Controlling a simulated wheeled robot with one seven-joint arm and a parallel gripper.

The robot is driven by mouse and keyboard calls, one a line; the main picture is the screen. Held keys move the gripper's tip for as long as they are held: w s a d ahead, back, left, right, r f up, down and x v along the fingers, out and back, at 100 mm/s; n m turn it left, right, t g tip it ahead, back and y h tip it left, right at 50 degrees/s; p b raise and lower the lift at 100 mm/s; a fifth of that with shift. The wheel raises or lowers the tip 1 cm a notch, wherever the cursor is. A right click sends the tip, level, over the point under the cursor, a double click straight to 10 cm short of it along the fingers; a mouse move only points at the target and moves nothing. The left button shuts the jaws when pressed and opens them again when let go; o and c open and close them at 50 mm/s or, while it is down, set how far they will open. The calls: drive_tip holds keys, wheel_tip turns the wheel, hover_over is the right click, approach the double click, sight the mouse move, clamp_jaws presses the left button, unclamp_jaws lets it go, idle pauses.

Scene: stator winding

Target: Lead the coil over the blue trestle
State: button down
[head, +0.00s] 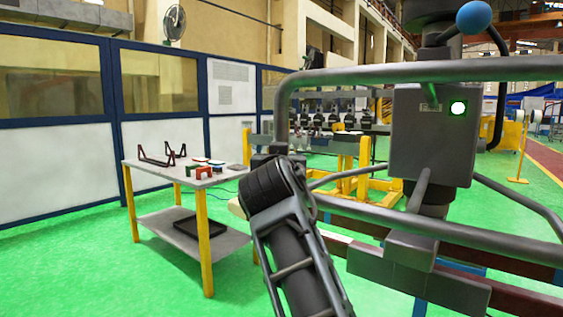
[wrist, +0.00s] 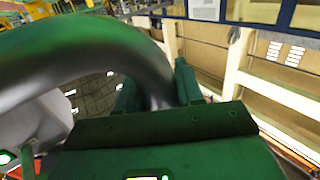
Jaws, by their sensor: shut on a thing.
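In the wrist view my green gripper (wrist: 155,92) is shut on a thick grey bent tube, which runs in from the left and passes between the fingers. The tube looks like the handle bar (head: 420,72) of the lifting device at the right of the head view. That device has a grey box (head: 425,150) with a lit green lamp. My gripper cannot be made out clearly in the head view. I cannot pick out the coil in either view.
A grey-topped table (head: 165,168) with yellow legs stands at left, holding small red, green and blue pieces and dark brackets. A black tray (head: 205,232) lies on its lower shelf. The green floor left of the table is clear. Yellow stands (head: 350,175) are behind.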

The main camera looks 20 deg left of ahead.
drive_tip(key=shift+r, duration=0.25)
drive_tip(key=c, duration=0.6)
unclamp_jaws()
drive_tip(key=shift+f, duration=0.1)
drive_tip(key=shift+c, duration=0.2)
